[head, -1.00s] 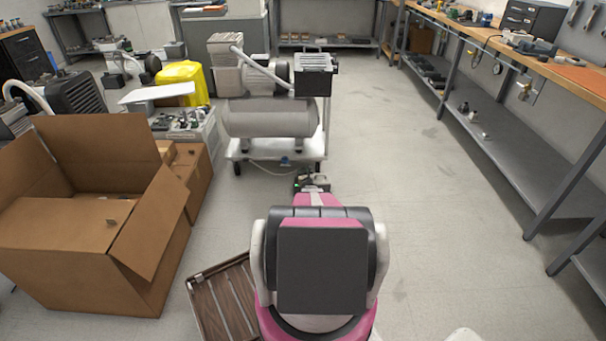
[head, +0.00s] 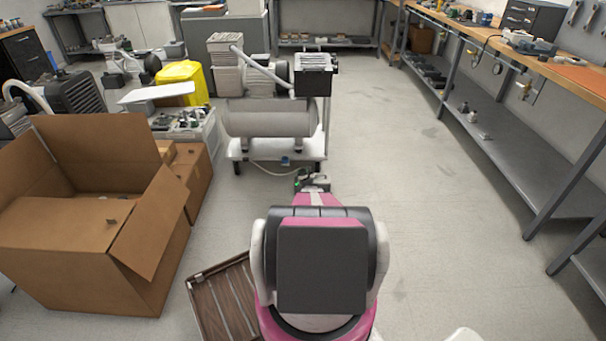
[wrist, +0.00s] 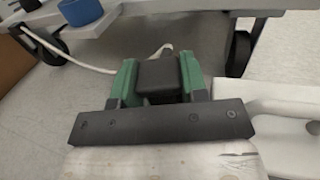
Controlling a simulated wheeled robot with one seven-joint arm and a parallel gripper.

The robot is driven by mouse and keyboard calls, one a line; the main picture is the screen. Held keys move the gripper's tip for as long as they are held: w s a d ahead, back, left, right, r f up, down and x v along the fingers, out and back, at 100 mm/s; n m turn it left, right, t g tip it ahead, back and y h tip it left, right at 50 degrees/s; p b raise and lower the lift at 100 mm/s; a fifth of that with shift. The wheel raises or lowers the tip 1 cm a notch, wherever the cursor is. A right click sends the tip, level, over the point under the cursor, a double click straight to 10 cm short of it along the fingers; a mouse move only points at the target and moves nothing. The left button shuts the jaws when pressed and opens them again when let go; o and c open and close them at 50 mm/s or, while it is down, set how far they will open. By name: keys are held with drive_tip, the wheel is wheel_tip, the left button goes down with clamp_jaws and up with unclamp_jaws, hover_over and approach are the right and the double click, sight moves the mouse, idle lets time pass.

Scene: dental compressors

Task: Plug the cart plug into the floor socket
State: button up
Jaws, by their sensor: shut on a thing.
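My gripper (wrist: 158,80) has green fingers shut on a black plug (wrist: 159,76). A white cable (wrist: 75,62) runs from behind the plug towards the cart. In the head view my gripper (head: 313,182) is low over the floor just in front of the compressor cart (head: 272,149). The plug's front and prongs cannot be made out. I cannot make out the floor socket for certain. A white, shaped piece (wrist: 285,105) lies at the right of the wrist view, beside the gripper, and I cannot tell what it is.
The compressor tank (head: 270,118) stands on the cart. An open cardboard box (head: 90,240) and a brown slatted panel (head: 225,300) are at the left. A long workbench (head: 520,160) lines the right side. The floor between cart and bench is clear.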

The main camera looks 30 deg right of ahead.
drive_tip(key=shift+f, duration=0.5)
drive_tip(key=o, duration=0.7)
drive_tip(key=shift+s, duration=0.1)
drive_tip(key=v, duration=1.1)
idle(0.4)
drive_tip(key=shift+a+f, duration=0.1)
